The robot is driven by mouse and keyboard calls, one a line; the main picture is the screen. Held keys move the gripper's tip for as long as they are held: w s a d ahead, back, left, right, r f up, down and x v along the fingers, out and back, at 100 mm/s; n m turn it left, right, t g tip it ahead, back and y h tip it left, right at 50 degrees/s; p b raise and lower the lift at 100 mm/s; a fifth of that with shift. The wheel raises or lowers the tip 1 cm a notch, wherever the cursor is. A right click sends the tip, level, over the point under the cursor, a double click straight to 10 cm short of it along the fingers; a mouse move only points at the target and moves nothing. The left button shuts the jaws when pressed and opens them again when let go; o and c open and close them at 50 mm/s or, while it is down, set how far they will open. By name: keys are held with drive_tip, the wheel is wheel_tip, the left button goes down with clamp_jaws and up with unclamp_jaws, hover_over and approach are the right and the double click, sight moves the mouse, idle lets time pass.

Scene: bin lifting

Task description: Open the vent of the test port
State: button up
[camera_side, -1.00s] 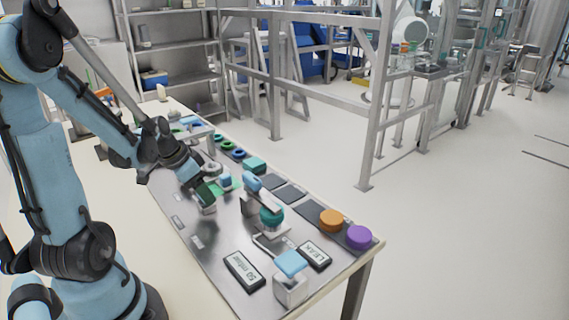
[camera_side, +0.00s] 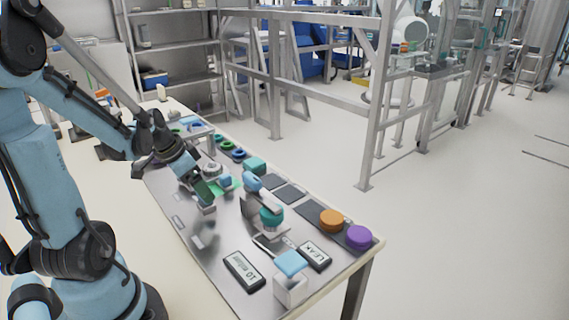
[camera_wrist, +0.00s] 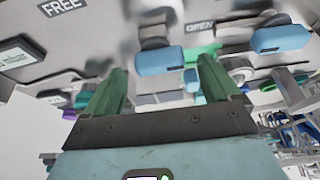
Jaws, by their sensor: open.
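My gripper (camera_side: 204,192) is low over the grey work plate, its green fingers apart and empty. In the wrist view the gripper (camera_wrist: 160,78) has a light blue block (camera_wrist: 160,60) showing beyond and between the fingertips; I cannot tell whether they touch it. Another light blue block (camera_wrist: 281,38) is at the right, near an OPEN label (camera_wrist: 200,27). In the side view a light blue handle (camera_side: 252,183) and a teal round part (camera_side: 271,216) stand right of the gripper. No part is clearly marked as the vent.
A dark-framed display (camera_side: 243,270), a LEAK plate (camera_side: 314,255) and a light blue-topped block (camera_side: 291,264) are at the near end. The FREE label (camera_wrist: 62,7) is upper left in the wrist view.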

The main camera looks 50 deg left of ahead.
drive_tip(key=v, duration=1)
drive_tip(key=shift+s, duration=0.1)
drive_tip(key=w+d+t, duration=0.1)
drive_tip(key=w+d, duration=0.2)
drive_tip(key=d, duration=0.7)
drive_tip(key=w+d+f+t, duration=0.1)
drive_tip(key=w+d, duration=0.3)
drive_tip(key=d, duration=0.7)
drive_tip(key=shift+f+t, duration=0.3)
drive_tip(key=shift+t, duration=0.1)
drive_tip(key=shift+w+a, duration=0.1)
